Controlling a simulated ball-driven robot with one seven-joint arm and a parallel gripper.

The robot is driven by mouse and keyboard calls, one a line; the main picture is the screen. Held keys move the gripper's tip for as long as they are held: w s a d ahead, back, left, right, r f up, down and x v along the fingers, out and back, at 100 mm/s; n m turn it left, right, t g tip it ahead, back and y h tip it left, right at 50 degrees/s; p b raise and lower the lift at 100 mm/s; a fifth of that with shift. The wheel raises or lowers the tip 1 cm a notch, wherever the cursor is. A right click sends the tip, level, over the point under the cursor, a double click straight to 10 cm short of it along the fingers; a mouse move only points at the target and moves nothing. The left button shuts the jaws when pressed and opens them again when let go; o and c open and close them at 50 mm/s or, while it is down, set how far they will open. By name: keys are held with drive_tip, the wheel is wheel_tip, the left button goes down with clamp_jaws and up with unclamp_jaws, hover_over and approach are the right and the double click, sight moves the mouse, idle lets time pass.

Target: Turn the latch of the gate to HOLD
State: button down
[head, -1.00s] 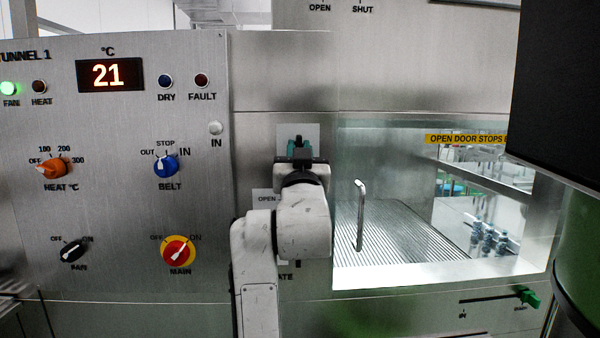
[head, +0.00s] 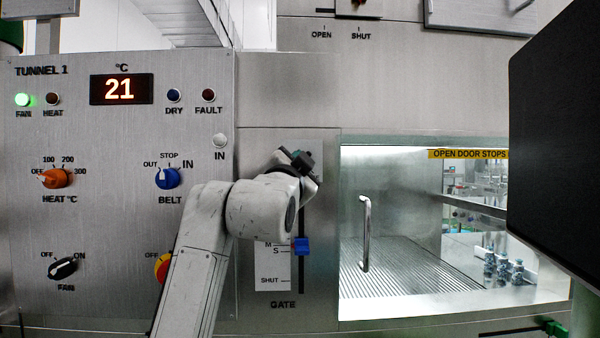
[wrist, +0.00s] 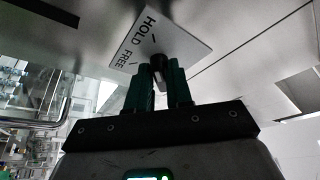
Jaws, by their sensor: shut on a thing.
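The latch (wrist: 158,66) is a dark knob on a white plate (wrist: 172,38) marked HOLD and FREE, seen in the wrist view. My gripper (wrist: 164,78) has its green fingers shut on the knob. Which mark the knob points to I cannot tell. In the head view my gripper (head: 297,157) is at the upper part of the gate panel, tilted, and hides the latch and its plate. Below it, the gate's blue slider handle (head: 302,246) sits in a vertical slot, near the S mark and above SHUT.
A control panel (head: 120,130) with knobs and lamps is on the left. A window with a vertical bar handle (head: 365,234) is right of the gate slot. A large dark block (head: 560,150) fills the right side near me.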

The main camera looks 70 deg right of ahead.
idle(0.4)
drive_tip(key=c, duration=1.2)
unclamp_jaws()
drive_tip(key=shift+o, duration=0.2)
drive_tip(key=v, duration=1)
drive_tip(key=shift+a+f+b, duration=0.15)
drive_tip(key=shift+a+b, duration=0.2)
drive_tip(key=shift+b, duration=0.05)
drive_tip(key=shift+w, duration=0.1)
